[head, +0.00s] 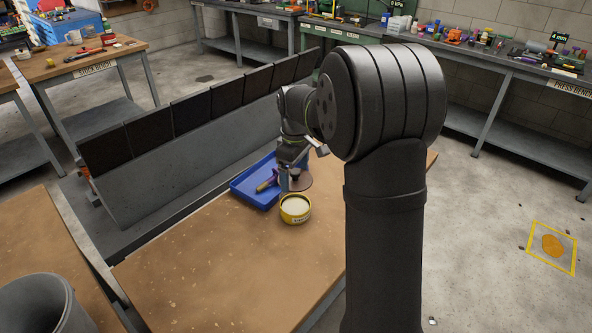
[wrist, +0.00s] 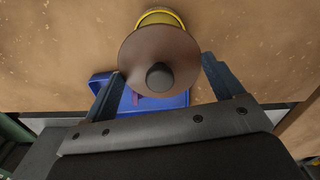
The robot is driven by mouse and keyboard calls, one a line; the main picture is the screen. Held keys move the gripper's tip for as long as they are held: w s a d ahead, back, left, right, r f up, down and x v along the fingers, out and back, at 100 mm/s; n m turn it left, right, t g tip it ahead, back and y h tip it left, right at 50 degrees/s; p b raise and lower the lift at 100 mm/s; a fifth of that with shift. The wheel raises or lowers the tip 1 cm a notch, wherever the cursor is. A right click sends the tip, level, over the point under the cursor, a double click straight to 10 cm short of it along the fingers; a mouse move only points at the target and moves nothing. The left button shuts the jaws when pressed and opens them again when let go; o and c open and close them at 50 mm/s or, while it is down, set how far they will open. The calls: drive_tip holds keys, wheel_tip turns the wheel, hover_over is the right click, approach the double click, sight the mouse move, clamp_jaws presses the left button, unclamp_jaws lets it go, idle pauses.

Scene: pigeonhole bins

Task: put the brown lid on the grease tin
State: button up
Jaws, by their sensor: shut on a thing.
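The brown lid (wrist: 150,45) is a round disc with a dark knob, held between the two fingers of my gripper (wrist: 161,66). In the head view the lid (head: 300,182) hangs under my gripper (head: 294,170), above the bench and just behind the grease tin. The grease tin (head: 295,216) is a round yellow tin with a pale top, standing upright on the bench. In the wrist view the tin (wrist: 160,17) shows beyond the lid, which hides part of it. The lid and tin look apart.
A blue tray (head: 243,194) lies just left of the tin, with a yellow and purple item (head: 267,182) in it. A row of dark pigeonhole bins (head: 190,113) runs along the back. The brown bench top (head: 210,265) in front is clear. A grey bucket (head: 40,305) stands at front left.

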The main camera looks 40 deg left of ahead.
drive_tip(key=shift+f, duration=3.6)
drive_tip(key=shift+f, duration=1.05)
drive_tip(key=o, duration=0.9)
drive_tip(key=shift+c, duration=0.2)
drive_tip(key=shift+o, duration=0.8)
drive_tip(key=shift+r, duration=4)
drive_tip(key=shift+f, duration=0.1)
drive_tip(key=shift+f, duration=3.95)
